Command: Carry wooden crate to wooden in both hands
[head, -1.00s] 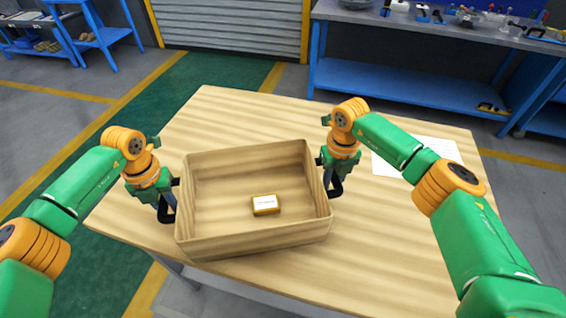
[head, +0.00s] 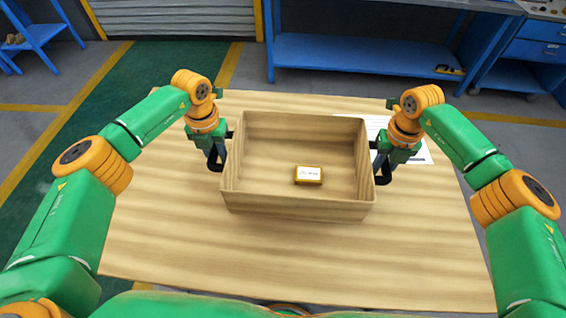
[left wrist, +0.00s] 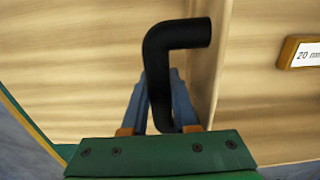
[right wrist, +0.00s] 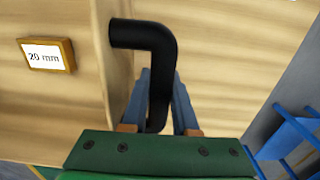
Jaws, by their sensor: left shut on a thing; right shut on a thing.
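The open wooden crate (head: 297,208) is in the middle of the head view, roughly level, over the wooden table (head: 300,258). I cannot tell whether its base touches the tabletop. A small orange block with a white label (head: 308,175) lies inside on the crate floor; the label reads 20 mm in the right wrist view (right wrist: 47,55). My left gripper (head: 216,150) is shut on the black handle (left wrist: 160,75) at the crate's left side. My right gripper (head: 383,160) is shut on the black handle (right wrist: 158,70) at its right side.
A white paper sheet (head: 420,152) lies on the table behind my right gripper. The tabletop is bare in front of the crate and to its left. A blue workbench (head: 350,55) and a shutter (head: 180,18) stand beyond the table.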

